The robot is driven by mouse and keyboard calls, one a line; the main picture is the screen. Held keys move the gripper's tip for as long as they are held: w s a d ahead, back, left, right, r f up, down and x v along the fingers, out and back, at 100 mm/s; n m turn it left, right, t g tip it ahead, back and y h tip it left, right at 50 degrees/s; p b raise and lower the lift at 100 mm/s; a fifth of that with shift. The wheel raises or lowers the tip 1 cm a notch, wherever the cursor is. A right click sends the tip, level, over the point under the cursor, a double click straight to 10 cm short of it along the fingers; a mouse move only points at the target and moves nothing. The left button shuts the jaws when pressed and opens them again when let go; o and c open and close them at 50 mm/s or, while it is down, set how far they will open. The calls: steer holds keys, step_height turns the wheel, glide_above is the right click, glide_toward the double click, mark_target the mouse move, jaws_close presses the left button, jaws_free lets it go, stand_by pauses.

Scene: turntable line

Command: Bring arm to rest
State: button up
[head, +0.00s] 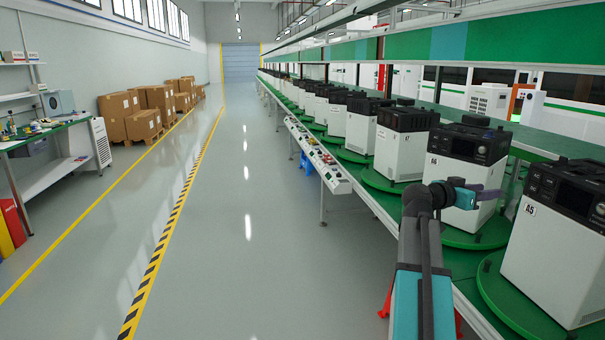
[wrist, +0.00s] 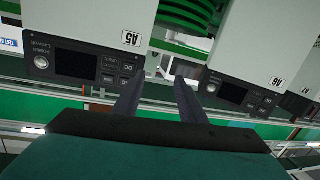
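My arm (head: 421,270) reaches forward from the bottom of the head view, bent at the wrist. My gripper (head: 492,196) points right, in front of the white unit marked A6 (head: 452,170) and left of the unit marked A5 (head: 545,255). In the wrist view, which is upside down, the two dark fingers of my gripper (wrist: 158,88) stand apart with nothing between them. The A5 unit (wrist: 85,60) is on the left there and the A6 unit (wrist: 240,90) on the right. Whether the gripper touches a unit cannot be told.
A row of similar units on green turntables (head: 395,188) runs into the distance. A control panel (head: 318,158) lines the conveyor's left edge. The grey floor (head: 240,250) to the left is clear. Cardboard boxes (head: 145,112) and a workbench (head: 45,140) stand at far left.

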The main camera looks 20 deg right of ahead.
steer(key=w+a+f+n+t+y, duration=0.1)
steer(key=w+a+f, duration=0.35)
steer(key=f, duration=0.35)
steer(key=w+a+f+n+t+y+p, duration=0.1)
steer(key=w+a+f+n, duration=0.1)
steer(key=w+a+f, duration=0.45)
steer(key=w+a+f+n+t+y, duration=0.1)
steer(key=w+f, duration=0.2)
steer(key=f, duration=0.6)
steer(key=a+f+n+y+p, duration=0.1)
steer(key=a+f+n+y, duration=0.1)
steer(key=a+f, duration=0.85)
steer(key=a+f+n+y, duration=0.2)
steer(key=a+f, duration=0.5)
steer(key=f, duration=0.6)
steer(key=s+a+f+n+g+y, duration=0.1)
steer(key=s+a+f+n+y, duration=0.1)
steer(key=s+a+f, duration=0.55)
steer(key=s+a+f+n+g+y, duration=0.15)
steer(key=s+a+f, duration=0.25)
steer(key=a+f, duration=0.6)
steer(key=s+a+f+n+g+y, duration=0.2)
steer(key=s+a+f+n+y, duration=0.1)
steer(key=s+a, duration=0.5)
steer(key=s+a+f+n+g+y+p, duration=0.1)
steer(key=s+a+f+n+g+y, duration=0.1)
steer(key=s+a+f, duration=0.3)
steer(key=shift+s+a+n+y, duration=0.65)
steer(key=shift+s+a, duration=1.4)
steer(key=shift+s, duration=1.55)
